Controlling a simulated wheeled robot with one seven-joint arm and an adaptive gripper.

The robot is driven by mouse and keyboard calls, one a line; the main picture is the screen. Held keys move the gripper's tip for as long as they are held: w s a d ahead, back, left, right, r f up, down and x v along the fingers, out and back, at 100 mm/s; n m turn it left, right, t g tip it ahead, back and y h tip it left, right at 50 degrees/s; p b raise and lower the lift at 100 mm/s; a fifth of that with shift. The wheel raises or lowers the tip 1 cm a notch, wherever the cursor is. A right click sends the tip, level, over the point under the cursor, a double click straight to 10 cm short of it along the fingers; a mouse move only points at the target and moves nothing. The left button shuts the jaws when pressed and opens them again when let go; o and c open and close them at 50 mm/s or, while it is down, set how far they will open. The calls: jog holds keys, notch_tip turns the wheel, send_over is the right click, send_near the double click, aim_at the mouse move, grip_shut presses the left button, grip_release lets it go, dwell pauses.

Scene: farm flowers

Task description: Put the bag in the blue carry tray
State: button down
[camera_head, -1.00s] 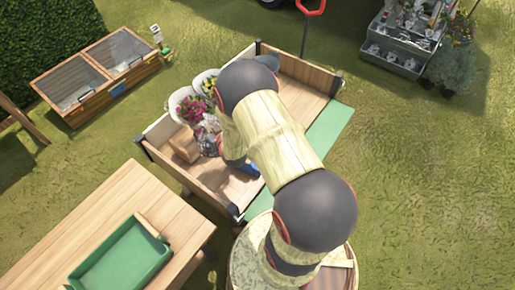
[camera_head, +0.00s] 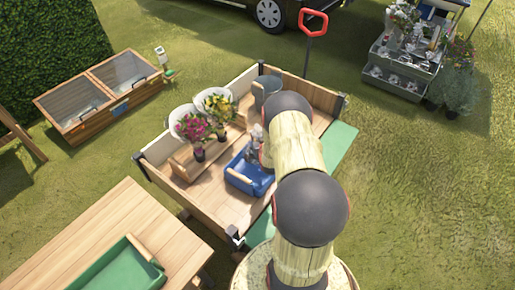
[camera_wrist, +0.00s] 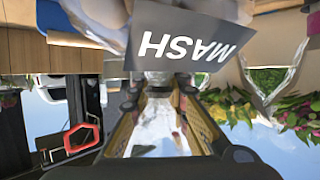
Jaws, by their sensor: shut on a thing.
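The blue carry tray (camera_head: 240,182) stands on the wooden cart bed, beside the flower pots. My gripper (camera_head: 255,145) is above the tray's far side, partly hidden by my arm. In the wrist view my gripper (camera_wrist: 158,84) is shut on the bag (camera_wrist: 105,12), a pale bag with a dark label reading "MASH" (camera_wrist: 185,36), seen upside down. The bag's lower part is cut off by the picture edge. I cannot tell whether the bag touches the tray.
Pink flowers (camera_head: 193,127) and yellow flowers (camera_head: 220,106) in white wraps stand left of the gripper. A grey bucket (camera_head: 267,88) stands at the cart's back. A wooden table (camera_head: 125,225) with a green tray (camera_head: 115,272) is front left.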

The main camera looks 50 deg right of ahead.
notch_tip(320, 180, down, 5)
jog(key=shift+w+f+b, duration=0.1)
jog(key=shift+b, duration=0.85)
jog(key=c, duration=1.7)
grip_release()
jog(key=shift+f, duration=0.1)
jog(key=shift+c, duration=0.2)
jog(key=shift+o, duration=0.4)
